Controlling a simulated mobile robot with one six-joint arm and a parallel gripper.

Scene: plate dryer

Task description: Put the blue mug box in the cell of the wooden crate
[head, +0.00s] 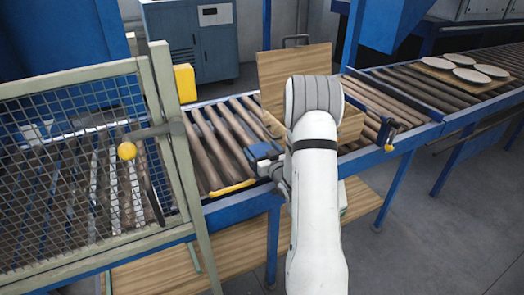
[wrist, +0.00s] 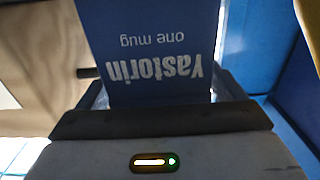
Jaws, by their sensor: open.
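The blue mug box (wrist: 150,50) fills the upper middle of the wrist view, with white upside-down lettering "Yastorin one mug". My gripper (wrist: 156,98) is open, and the box's near end lies between its fingers; I cannot tell whether they touch it. In the head view a blue shape, likely the box (head: 262,150), shows just left of my arm at the rollers. My gripper (head: 277,168) is beside it, partly hidden by my arm. The wooden crate (head: 351,126) stands on the conveyor behind my arm, with a tall wooden panel (head: 290,72). Its cells are hidden.
The roller conveyor (head: 215,145) has bare rollers left of the crate. A mesh guard (head: 75,165) with a yellow knob stands at left. A board with several plates (head: 462,70) lies at far right. A wooden shelf is below.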

